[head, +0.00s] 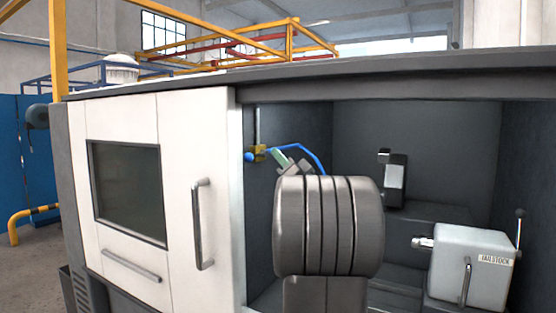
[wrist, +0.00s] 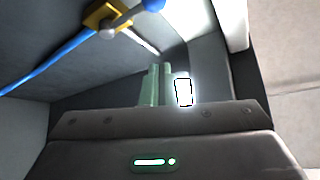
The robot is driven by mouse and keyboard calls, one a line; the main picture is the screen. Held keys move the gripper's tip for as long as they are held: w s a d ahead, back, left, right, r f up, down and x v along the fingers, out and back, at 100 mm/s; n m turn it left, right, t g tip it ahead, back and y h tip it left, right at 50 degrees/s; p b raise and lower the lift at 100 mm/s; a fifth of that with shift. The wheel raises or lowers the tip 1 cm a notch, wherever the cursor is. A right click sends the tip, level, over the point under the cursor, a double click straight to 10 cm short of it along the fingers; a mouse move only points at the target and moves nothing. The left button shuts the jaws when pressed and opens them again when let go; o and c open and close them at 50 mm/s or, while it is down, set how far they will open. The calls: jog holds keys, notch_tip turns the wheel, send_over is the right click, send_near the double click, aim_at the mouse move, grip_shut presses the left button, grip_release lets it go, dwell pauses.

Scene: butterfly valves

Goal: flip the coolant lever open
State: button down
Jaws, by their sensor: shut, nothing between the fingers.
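The coolant valve has a yellow body (head: 259,152) on the enclosure's left inner wall, with a blue lever knob (head: 248,157) at its left. In the wrist view the yellow body (wrist: 104,17) is at the top, with a grey rounded part on it and the blue knob (wrist: 152,5) cut by the top edge. My gripper (head: 283,159) is just right of and slightly below the valve in the head view. Its greenish fingers (wrist: 158,70) are together and empty, apart from the lever in the wrist view. My grey arm hides part of the machine's interior.
A blue hose (head: 305,148) arches right from the valve, above my gripper. The white door (head: 201,150) with a handle is at the left. A tailstock (head: 468,265) stands at the lower right. A black-and-white unit (head: 394,180) is at the back.

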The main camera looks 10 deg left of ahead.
aim_at(258, 155)
jog(key=p+x, duration=0.2)
jog(key=x, duration=0.6)
jog(key=shift+s+a+f, duration=0.2)
jog(key=shift+s+f, duration=0.1)
jog(key=shift+f, duration=0.3)
jog(key=shift+s+a+f, duration=0.2)
jog(key=shift+s+f, duration=0.05)
jog(key=shift+f, duration=0.35)
jog(key=shift+s+a+f, duration=0.2)
jog(key=shift+s+f, duration=0.1)
jog(key=shift+f, duration=0.35)
jog(key=shift+a+f+b, duration=0.1)
jog(key=shift+f+b, duration=0.05)
jog(key=shift+b, duration=0.25)
